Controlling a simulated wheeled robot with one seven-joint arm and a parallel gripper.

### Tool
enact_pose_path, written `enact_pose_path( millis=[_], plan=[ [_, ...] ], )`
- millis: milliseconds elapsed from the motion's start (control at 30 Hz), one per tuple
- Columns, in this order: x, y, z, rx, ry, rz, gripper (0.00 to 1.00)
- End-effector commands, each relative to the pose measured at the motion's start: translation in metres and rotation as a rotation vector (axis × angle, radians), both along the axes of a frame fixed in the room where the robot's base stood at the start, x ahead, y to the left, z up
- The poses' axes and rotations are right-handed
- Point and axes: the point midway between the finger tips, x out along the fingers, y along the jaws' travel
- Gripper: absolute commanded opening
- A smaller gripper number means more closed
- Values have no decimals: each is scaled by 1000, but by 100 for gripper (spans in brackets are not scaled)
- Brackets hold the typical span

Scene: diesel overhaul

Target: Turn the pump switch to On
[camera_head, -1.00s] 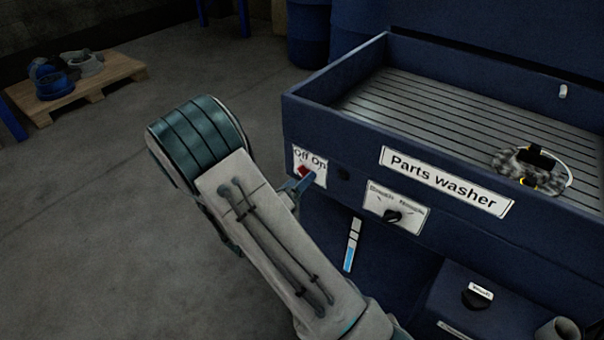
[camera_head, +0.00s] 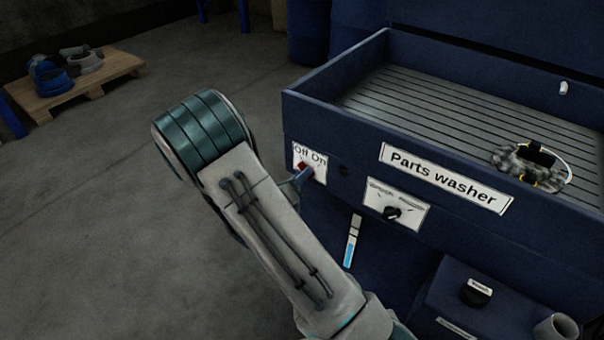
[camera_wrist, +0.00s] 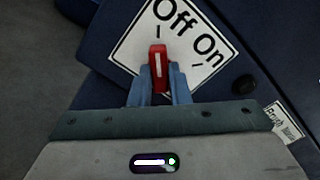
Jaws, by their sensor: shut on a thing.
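The red pump switch (camera_wrist: 157,60) sits on a white plate (camera_wrist: 128,47) lettered "Off On". In the wrist view its white line points up the picture, at the tick by "Off" and away from the tick by "On". My gripper (camera_wrist: 158,82) is shut on the switch, with one blue finger on each side of it. In the head view the switch (camera_head: 303,166) shows as a small red patch on the plate (camera_head: 317,172). My gripper (camera_head: 298,180) reaches it from the lower left, and my arm hides part of the fingers.
The blue parts washer (camera_head: 350,160) has a ribbed top with a grey part (camera_head: 520,165) on it. A black selector knob (camera_head: 392,213) and a level gauge (camera_head: 352,245) are right of the switch. A pallet (camera_head: 85,88) stands far left on open floor.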

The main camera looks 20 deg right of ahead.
Motion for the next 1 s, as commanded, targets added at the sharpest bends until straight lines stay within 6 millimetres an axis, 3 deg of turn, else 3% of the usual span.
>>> enact_pose_path(
  millis=[1000],
  plan=[
    [-4, -2, -8, 730, -1002, -1, 8]
  ],
)
